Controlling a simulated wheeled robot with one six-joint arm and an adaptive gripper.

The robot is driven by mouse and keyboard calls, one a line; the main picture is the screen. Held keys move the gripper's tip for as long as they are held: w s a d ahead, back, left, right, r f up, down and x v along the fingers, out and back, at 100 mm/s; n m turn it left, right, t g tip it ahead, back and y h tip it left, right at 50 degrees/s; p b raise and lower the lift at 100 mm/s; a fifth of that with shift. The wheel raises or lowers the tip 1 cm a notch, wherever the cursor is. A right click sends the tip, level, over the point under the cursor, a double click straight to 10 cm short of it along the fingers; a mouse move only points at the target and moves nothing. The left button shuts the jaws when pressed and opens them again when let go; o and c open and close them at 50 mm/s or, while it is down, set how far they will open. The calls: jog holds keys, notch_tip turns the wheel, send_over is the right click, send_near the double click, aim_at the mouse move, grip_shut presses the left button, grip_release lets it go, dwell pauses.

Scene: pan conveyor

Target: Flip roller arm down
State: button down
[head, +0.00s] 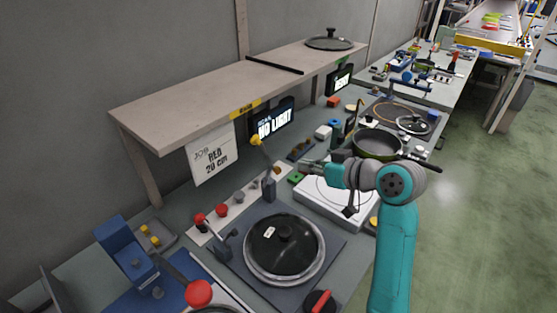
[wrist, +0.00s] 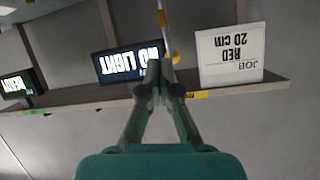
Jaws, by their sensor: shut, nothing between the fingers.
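The roller arm (head: 264,153) is a thin rod with a yellow end, standing raised and tilted above a grey post (head: 268,188) beside the round lidded pan (head: 284,248). In the upside-down wrist view, the rod (wrist: 162,20) and its yellow end (wrist: 175,57) show just beyond the fingertips. My gripper (head: 302,164) is to the right of the rod in the head view. Its fingers are shut and empty, as the wrist view also shows (wrist: 158,68). I cannot tell whether the fingertips touch the rod.
A wooden shelf (head: 200,97) overhangs the bench behind. A white job card (head: 211,155) and a "NO LIGHT" display (head: 275,122) hang below it. Red knobs (head: 222,210) line the station's left. A dark frying pan (head: 377,146) sits beyond my arm.

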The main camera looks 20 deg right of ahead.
aim_at(281, 167)
jog(key=shift+w, duration=0.1)
jog(key=x, duration=0.9)
jog(key=shift+w+a+f, duration=0.15)
jog(key=shift+w+f, duration=0.1)
jog(key=shift+w, duration=0.05)
jog(key=shift+s, duration=0.15)
jog(key=shift+s+d+f+t+y, duration=0.2)
jog(key=shift+s+d+f+t, duration=0.35)
jog(key=shift+s+f, duration=0.65)
jog(key=shift+s+d+f+t+y, duration=0.2)
jog(key=shift+s+d+f+t, duration=0.2)
jog(key=shift+s+d+f, duration=0.8)
jog(key=shift+s+d+f+t+y, duration=0.15)
jog(key=shift+s+f+t, duration=0.5)
jog(key=shift+f, duration=0.95)
jog(key=shift+s+f+g+y, duration=0.15)
jog(key=shift+g+y, duration=0.1)
jog(key=shift+g, duration=0.05)
jog(key=shift+a, duration=0.1)
jog(key=shift+s+f, duration=0.1)
